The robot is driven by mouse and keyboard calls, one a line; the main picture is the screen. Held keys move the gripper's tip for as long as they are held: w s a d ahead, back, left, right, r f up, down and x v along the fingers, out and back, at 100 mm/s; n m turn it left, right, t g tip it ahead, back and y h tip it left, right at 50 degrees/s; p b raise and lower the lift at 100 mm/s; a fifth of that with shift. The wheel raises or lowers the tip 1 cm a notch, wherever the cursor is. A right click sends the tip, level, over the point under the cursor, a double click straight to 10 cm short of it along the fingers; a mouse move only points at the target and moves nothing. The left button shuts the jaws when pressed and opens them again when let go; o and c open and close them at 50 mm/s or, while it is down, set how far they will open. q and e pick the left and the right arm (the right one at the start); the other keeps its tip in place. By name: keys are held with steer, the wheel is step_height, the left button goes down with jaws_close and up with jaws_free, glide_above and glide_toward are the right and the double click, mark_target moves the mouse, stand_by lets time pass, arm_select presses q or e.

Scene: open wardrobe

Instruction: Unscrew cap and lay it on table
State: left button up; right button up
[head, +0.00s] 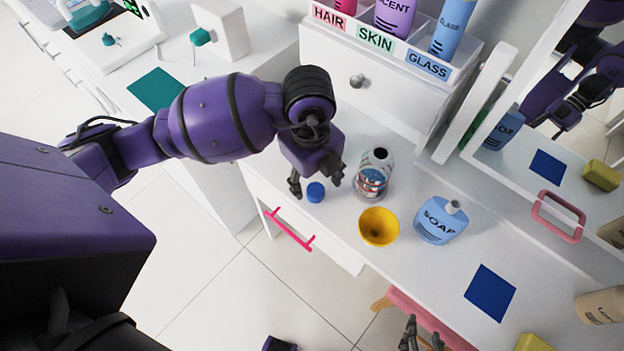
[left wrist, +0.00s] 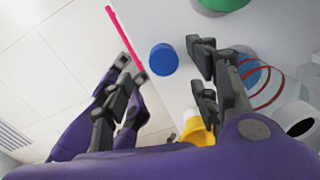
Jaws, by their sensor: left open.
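The blue cap (head: 316,192) lies on the white table near its front edge. A clear bottle (head: 373,175) with an open, capless neck stands upright just right of it. My left gripper (head: 316,183) is open and empty above the cap, one finger on either side. In the left wrist view the cap (left wrist: 164,59) shows just beyond the spread fingertips (left wrist: 168,68), apart from them. The bottle is partly hidden behind a finger there. My right gripper (head: 421,336) is partly in view at the bottom edge, away from the table objects; its jaw opening is unclear.
A yellow funnel-like bowl (head: 379,228) and a blue soap bottle (head: 441,220) stand right of the clear bottle. A dark blue square (head: 490,293) lies farther right. A pink drawer handle (head: 290,230) is below the front edge. A labelled organizer (head: 428,66) and mirror stand behind.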

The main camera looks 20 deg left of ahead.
arm_select(q)
steer(key=shift+r+p, duration=1)
steer(key=shift+r, duration=0.75)
arm_select(e)
steer(key=shift+t, duration=0.3)
steer(key=w+r, duration=0.2)
steer(key=r, duration=0.1)
steer(key=shift+w+r, duration=0.2)
steer(key=shift+r, duration=0.1)
arm_select(q)
steer(key=shift+f, duration=0.1)
